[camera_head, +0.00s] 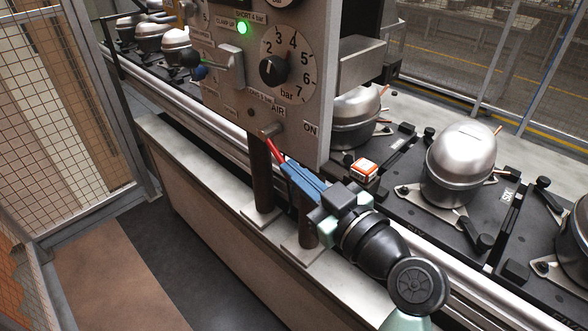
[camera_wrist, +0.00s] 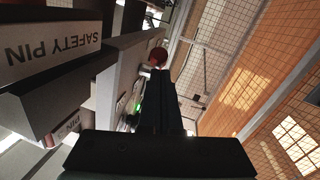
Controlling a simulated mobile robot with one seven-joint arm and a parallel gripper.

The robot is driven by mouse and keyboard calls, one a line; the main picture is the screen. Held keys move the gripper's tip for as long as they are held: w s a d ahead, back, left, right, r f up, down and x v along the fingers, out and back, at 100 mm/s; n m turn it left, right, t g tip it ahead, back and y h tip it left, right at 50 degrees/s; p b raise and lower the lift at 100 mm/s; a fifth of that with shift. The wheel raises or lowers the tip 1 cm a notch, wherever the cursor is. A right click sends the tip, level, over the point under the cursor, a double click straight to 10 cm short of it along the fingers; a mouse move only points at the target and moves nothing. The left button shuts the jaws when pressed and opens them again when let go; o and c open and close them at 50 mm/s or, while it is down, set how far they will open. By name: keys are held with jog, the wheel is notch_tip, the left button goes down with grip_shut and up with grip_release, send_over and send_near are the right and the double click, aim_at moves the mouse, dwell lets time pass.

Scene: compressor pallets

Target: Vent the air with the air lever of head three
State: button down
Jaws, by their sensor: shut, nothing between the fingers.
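The grey control panel (camera_head: 250,60) stands upright in the head view. Near its lower edge, beside the AIR and ON labels, a short metal stub (camera_head: 270,130) sticks out. A red bar (camera_head: 276,150) slants down below it, apparently the air lever. My gripper (camera_head: 285,168) is shut and empty, its blue-looking fingers pointing up at the red bar's lower end. Whether they touch cannot be told. In the wrist view a round red knob (camera_wrist: 157,57) shows just past my dark fingertips (camera_wrist: 159,74). The head's number is not readable.
The panel also has a bar dial (camera_head: 273,69), a lit green lamp (camera_head: 243,28) and a metal lever (camera_head: 222,65). Dark posts (camera_head: 262,180) stand below it. Silver compressors (camera_head: 460,160) sit on dark pallets at right. A SAFETY PIN label (camera_wrist: 50,50) is close in the wrist view.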

jog(key=w+a+f+m+t+y+b, duration=0.2)
jog(key=f+t+b, duration=0.3)
jog(key=b, duration=2.7)
jog(key=shift+w+a+f+t+y+b, duration=0.35)
jog(key=shift+w+a+t+y, duration=0.3)
jog(key=shift+t, duration=0.55)
jog(key=shift+w+a+r+b, duration=0.1)
jog(key=shift+w+a+b, duration=0.05)
jog(key=shift+b, duration=0.7)
